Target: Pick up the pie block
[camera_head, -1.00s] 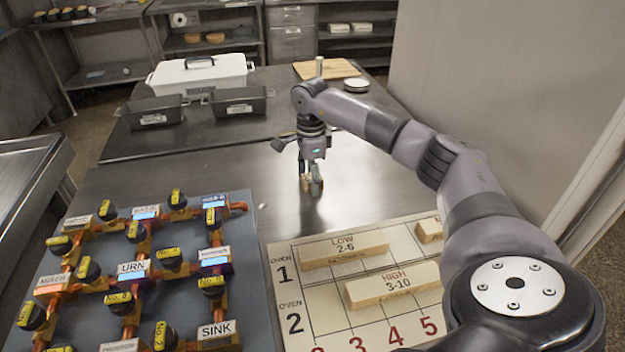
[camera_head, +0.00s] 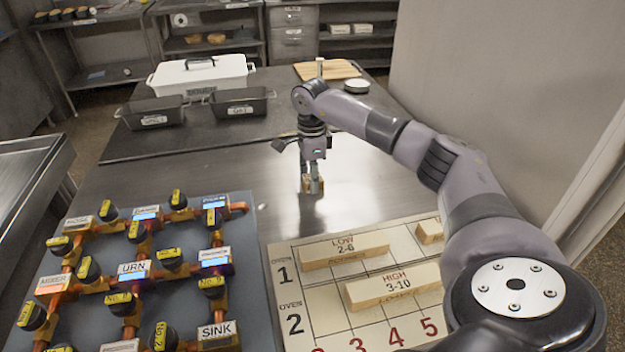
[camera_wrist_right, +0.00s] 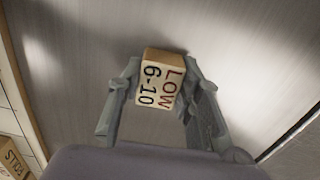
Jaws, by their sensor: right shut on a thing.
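My right gripper (camera_head: 312,182) hangs downward over the bare metal table beyond the oven board. In the right wrist view its fingers (camera_wrist_right: 165,95) are shut on a small wooden block (camera_wrist_right: 160,85) marked "LOW 6-10". The block also shows at the fingertips in the head view (camera_head: 313,187), at or close to the table top. The word "pie" cannot be read on its visible faces. My left gripper is not in view.
The oven board (camera_head: 290,330) holds a "LOW 2-6" block (camera_head: 343,250), a "HIGH 3-10" block (camera_head: 393,286) and a partly hidden block (camera_head: 430,232). A pipe panel (camera_head: 185,300) stands left. Dark pans (camera_head: 240,103) and a white lidded container (camera_head: 200,75) are behind. A wall rises right.

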